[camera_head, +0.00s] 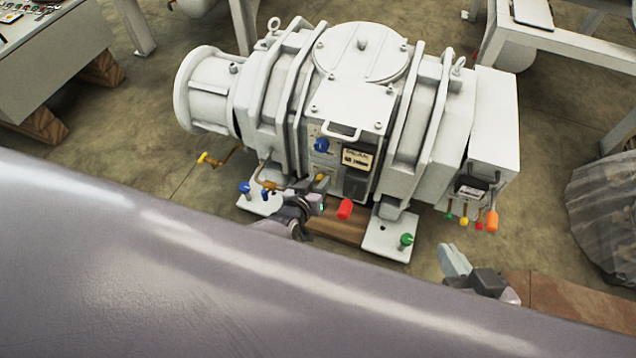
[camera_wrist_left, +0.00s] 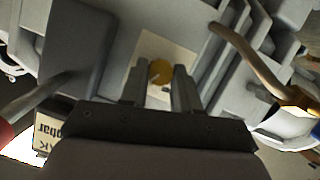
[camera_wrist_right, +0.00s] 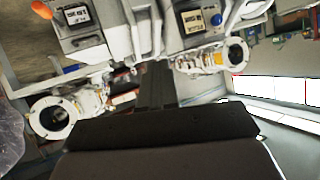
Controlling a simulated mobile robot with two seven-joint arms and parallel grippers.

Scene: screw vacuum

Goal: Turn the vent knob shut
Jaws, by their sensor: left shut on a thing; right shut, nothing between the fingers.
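A white vacuum pump (camera_head: 345,100) stands on the floor in the middle of the head view. A small round yellow knob (camera_head: 320,178) sits low on its front, and also shows in the left wrist view (camera_wrist_left: 160,72) on a pale square plate. My left gripper (camera_head: 318,194) is at this knob, its fingers (camera_wrist_left: 158,85) shut on it from either side. A blue knob (camera_head: 321,145) is higher on the front panel. No readable label shows which knob is the vent. My right gripper (camera_head: 453,262) is shut and empty, apart from the pump at the lower right.
A red handle (camera_head: 345,209) sticks out just right of my left gripper. Yellow-tipped (camera_head: 204,158) and blue-tipped (camera_head: 245,187) levers stand to its left. A green knob (camera_head: 406,240) is on the pump's right foot. An orange handle (camera_head: 492,221) and smaller levers hang at the right end.

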